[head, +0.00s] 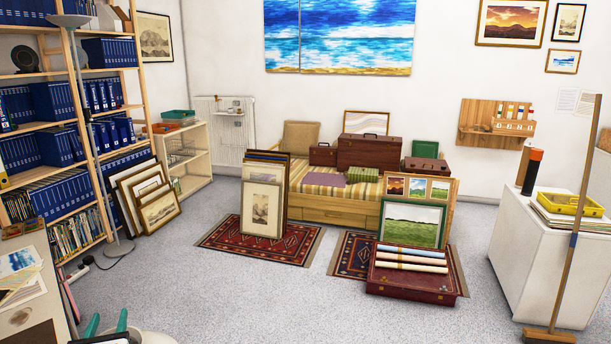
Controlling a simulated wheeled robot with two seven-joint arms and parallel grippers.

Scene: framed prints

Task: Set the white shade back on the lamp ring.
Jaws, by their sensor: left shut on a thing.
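A tall floor lamp (91,120) with a thin grey pole stands in front of the bookshelf at the left. A pale, shallow, dish-like top (69,21) sits at its upper end; I cannot make out a separate ring. My left gripper (107,325) shows at the bottom edge, low and left, as two teal fingers shut on a pale thing. This seems to be the white shade (132,334); only a small part shows and the frame edge cuts off the rest. It is well below the lamp's top. My right gripper is not in view.
A bookshelf (62,150) of blue binders stands behind the lamp. Framed prints (160,208) lean beside it. A desk (45,300) fills the lower left. A cable runs on the floor by the lamp base (118,247). The grey floor (230,300) in the middle is clear.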

